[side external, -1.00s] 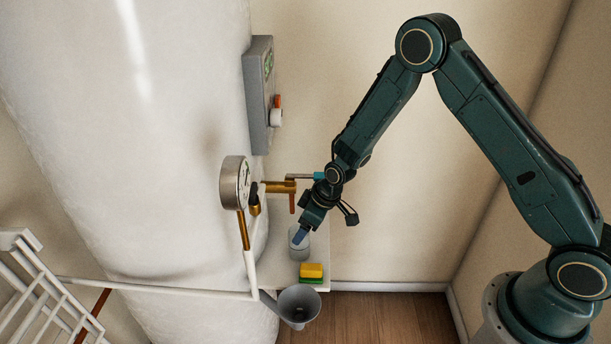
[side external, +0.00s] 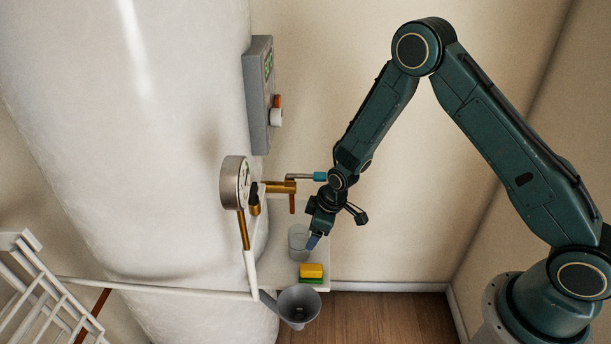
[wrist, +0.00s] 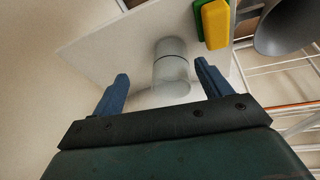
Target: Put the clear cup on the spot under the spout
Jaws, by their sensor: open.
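The clear cup (side external: 298,240) stands upright on the white shelf (side external: 322,240), below and close to the brass spout (side external: 292,203). In the wrist view the cup (wrist: 170,68) lies ahead of my gripper (wrist: 162,80), between the lines of the two blue fingers and nearer the right one. My gripper (side external: 313,242) is open and empty, just right of the cup in the side view. I cannot tell whether a finger touches the cup. The spot under the spout cannot be made out.
A yellow and green sponge (side external: 311,272) lies on the shelf in front of the cup. A grey funnel (side external: 299,305) hangs at the shelf's front edge. A round gauge (side external: 235,183) and the large white tank (side external: 150,150) stand left. A teal-handled lever (side external: 319,177) is near my wrist.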

